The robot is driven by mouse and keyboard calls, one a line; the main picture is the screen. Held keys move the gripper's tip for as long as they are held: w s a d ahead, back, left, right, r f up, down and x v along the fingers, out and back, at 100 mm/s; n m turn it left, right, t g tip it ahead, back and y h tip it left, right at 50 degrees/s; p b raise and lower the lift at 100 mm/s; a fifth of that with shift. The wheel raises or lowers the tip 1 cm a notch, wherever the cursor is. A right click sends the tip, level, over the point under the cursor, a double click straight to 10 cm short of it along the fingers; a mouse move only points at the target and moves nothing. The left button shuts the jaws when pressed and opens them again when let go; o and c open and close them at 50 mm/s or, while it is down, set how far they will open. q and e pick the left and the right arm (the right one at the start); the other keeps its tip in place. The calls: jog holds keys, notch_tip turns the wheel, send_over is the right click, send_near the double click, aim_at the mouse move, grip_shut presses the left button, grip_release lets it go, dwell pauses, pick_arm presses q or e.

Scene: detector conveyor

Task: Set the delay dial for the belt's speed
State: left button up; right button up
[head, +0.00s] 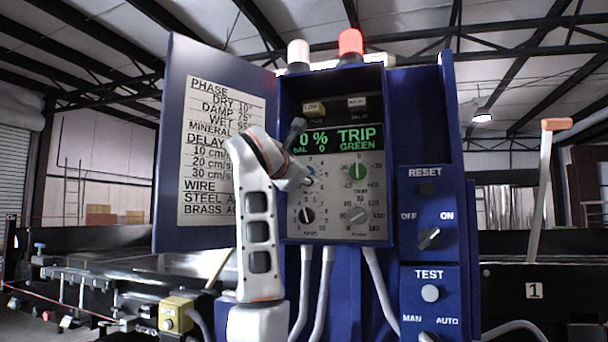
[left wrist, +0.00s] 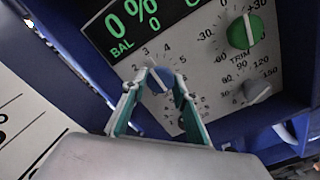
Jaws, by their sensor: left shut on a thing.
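The blue control box (head: 331,259) has a panel with several dials. My left gripper (left wrist: 158,80) is shut on the blue dial (left wrist: 161,76), at the panel's upper left, with a numbered scale around it. In the head view my left arm partly covers this blue dial (head: 308,175). The green TRIM dial (head: 357,171) is to its right. Which is the delay dial is not readable. My right gripper is not in view.
A settings card (head: 212,110) on the open door lists DELAY for 10, 20 and 30 cm/s; my arm hides those values. The display (head: 338,139) reads 0 %, BAL 0, TRIP GREEN. The red lamp (head: 350,42) is lit. A switch column (head: 428,205) stands right.

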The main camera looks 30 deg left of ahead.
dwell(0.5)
pick_arm(q)
jog(key=o, duration=1.1)
jog(key=v, duration=1.2)
